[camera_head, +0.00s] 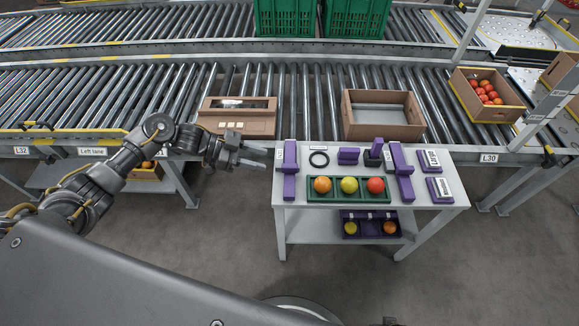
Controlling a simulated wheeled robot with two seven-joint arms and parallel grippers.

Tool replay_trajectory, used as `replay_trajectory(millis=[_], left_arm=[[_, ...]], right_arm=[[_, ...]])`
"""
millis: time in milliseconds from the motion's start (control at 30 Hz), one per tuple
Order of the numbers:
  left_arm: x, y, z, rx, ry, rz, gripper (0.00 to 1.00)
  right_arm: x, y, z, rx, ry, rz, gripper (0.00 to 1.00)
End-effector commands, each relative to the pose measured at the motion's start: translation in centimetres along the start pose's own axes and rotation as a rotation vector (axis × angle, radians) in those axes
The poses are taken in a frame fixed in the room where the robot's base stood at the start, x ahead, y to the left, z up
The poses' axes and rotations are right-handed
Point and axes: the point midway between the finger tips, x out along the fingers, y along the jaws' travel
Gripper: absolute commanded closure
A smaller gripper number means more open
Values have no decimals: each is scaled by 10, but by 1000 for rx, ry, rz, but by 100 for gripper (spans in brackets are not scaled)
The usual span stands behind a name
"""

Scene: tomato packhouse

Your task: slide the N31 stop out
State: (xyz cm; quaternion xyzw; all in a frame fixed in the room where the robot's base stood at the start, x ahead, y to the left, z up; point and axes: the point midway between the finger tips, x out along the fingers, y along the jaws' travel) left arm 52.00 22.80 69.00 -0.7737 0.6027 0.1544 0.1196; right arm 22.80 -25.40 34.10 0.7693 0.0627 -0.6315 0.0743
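Several purple parts stand on a small white table. One is a tall cross-shaped purple piece (290,168) at the table's left end, with a small white label beside it. A similar purple piece (401,170) stands right of centre. The lettering is too small to read, so I cannot tell which one is the N31 stop. My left gripper (262,157) reaches in from the left, just left of the left purple piece and apart from it. Its two fingers look parted, with nothing between them. My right gripper is not in view.
Labelled purple blocks (425,167) sit at the right. Behind, cardboard boxes (410,131) stand on the roller conveyor. The floor in front is clear.

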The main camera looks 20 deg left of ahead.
Motion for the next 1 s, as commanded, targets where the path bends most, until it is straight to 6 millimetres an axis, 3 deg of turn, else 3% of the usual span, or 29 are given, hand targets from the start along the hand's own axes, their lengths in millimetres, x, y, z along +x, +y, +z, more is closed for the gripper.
replay_trajectory(millis=[500,700,1000], left_arm=[[87,0,0,-1,2,-2,60],[100,-1,0,1,0,-3,60],[101,-1,0,1,0,-4,63]], right_arm=[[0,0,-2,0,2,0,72],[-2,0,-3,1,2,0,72],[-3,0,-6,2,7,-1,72]])
